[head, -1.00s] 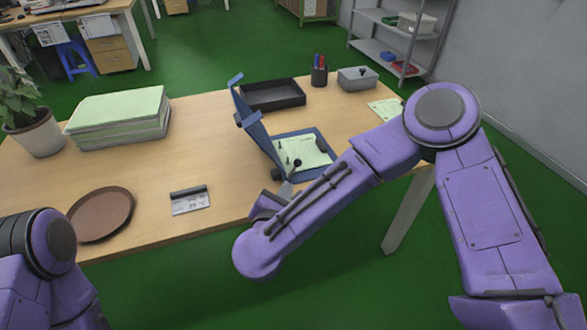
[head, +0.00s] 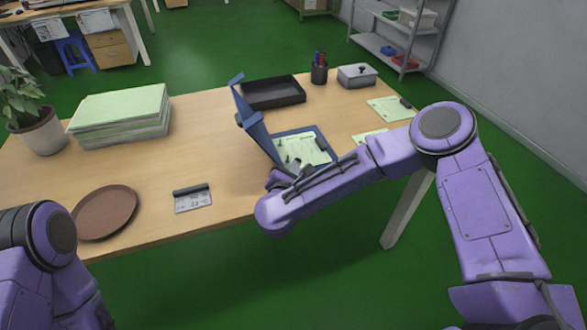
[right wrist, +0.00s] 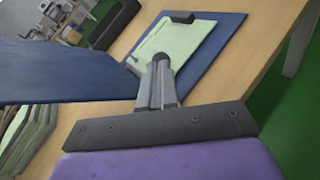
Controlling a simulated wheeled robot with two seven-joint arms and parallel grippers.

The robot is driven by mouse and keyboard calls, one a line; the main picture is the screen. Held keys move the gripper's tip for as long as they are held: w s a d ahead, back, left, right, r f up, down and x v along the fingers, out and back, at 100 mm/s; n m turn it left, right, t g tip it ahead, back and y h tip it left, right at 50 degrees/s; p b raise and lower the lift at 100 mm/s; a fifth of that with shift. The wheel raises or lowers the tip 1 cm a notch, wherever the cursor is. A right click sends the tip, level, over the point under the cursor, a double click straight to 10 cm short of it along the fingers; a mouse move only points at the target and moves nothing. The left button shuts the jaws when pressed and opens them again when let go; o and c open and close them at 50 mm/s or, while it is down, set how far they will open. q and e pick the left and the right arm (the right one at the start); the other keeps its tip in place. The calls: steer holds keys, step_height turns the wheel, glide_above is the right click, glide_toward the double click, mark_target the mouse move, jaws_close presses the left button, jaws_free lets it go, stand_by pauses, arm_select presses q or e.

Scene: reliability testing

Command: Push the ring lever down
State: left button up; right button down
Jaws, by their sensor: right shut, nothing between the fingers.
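A blue ring binder lies open at the table's front right. Its cover (head: 255,122) stands up at a slant, and pale green paper (head: 309,148) lies on its base. Small dark and metal parts of the ring mechanism (head: 292,163) show on the paper's left; I cannot tell which is the lever. My right gripper (head: 294,171) is at the binder's near edge, shut and empty. In the right wrist view its fingertips (right wrist: 162,60) are over the paper's near part, beside a small metal piece (right wrist: 133,64); contact is unclear. My left gripper is out of view.
A black tray (head: 272,92) is behind the binder. A pen cup (head: 319,73) and grey box (head: 357,76) stand at the back right. The table between is clear.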

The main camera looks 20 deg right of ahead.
steer(key=shift+d+b, duration=0.3)
steer(key=shift+f+m+y, duration=0.1)
steer(key=shift+m+y, duration=0.2)
steer(key=shift+d+f+m+g+y+b, duration=0.15)
steer(key=shift+d+m+g+y+b, duration=0.25)
steer(key=shift+b, duration=0.5)
steer(key=m+y+b, duration=0.1)
steer(key=b, duration=0.1)
steer(key=d+f+y+b, duration=0.1)
steer(key=d+m+b, duration=0.1)
steer(key=b, duration=0.1)
steer(key=shift+d+f+m+g+y+b, duration=0.2)
steer(key=shift+f+m+g+y+b, duration=0.1)
steer(key=shift+g+y, duration=0.1)
steer(key=shift+w+r, duration=0.1)
steer(key=shift+r, duration=0.25)
steer(key=shift+a, duration=0.1)
steer(key=shift+a, duration=0.8)
